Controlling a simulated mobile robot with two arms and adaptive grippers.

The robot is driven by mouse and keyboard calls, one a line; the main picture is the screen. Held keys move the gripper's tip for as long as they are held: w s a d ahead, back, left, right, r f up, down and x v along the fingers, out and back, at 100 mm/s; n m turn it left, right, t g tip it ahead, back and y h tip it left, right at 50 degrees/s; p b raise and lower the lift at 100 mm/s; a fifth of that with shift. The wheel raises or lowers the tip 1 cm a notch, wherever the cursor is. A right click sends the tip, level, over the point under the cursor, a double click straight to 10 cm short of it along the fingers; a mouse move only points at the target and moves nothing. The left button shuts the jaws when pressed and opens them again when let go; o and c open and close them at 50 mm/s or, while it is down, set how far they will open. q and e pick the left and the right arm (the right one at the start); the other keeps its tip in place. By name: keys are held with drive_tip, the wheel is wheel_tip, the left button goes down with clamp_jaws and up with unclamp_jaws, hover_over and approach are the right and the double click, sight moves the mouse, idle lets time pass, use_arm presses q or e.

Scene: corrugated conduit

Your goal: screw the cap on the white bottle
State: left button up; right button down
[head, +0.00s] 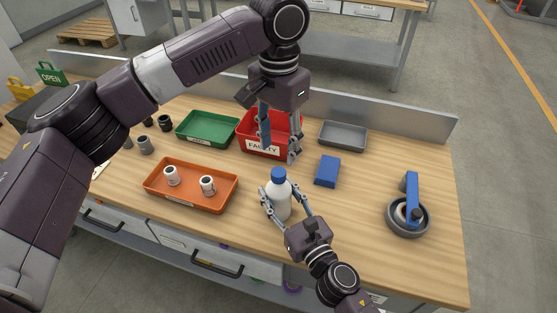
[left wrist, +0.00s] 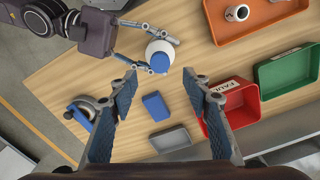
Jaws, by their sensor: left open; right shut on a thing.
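The white bottle (head: 279,200) stands upright on the table, with the blue cap (head: 278,175) on its top. The bottle (left wrist: 158,48) and the cap (left wrist: 159,63) also show in the left wrist view, seen from above. My right gripper (head: 276,202) is shut on the bottle's sides. My left gripper (head: 279,154) is open and empty, pointing down above and behind the bottle. In the left wrist view its fingers (left wrist: 163,80) are spread, with the cap beyond and between them. I cannot tell whether the cap is fully seated.
A blue box (head: 327,171) lies right of the bottle. The red bin (head: 262,147), green tray (head: 207,143) and grey tray (head: 343,136) stand behind. An orange tray (head: 190,202) with white parts is left. A grey round fixture with a blue arm (head: 412,197) stands right.

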use_arm(q)
drive_tip(key=shift+r, duration=2.3)
use_arm(e)
drive_tip(key=c, duration=1)
unclamp_jaws()
drive_tip(key=shift+o, duration=0.2)
drive_tip(key=shift+s+d, duration=0.1)
drive_tip(key=v, duration=1.1)
drive_tip(key=shift+s+d, duration=0.15)
drive_tip(key=shift+s, duration=0.2)
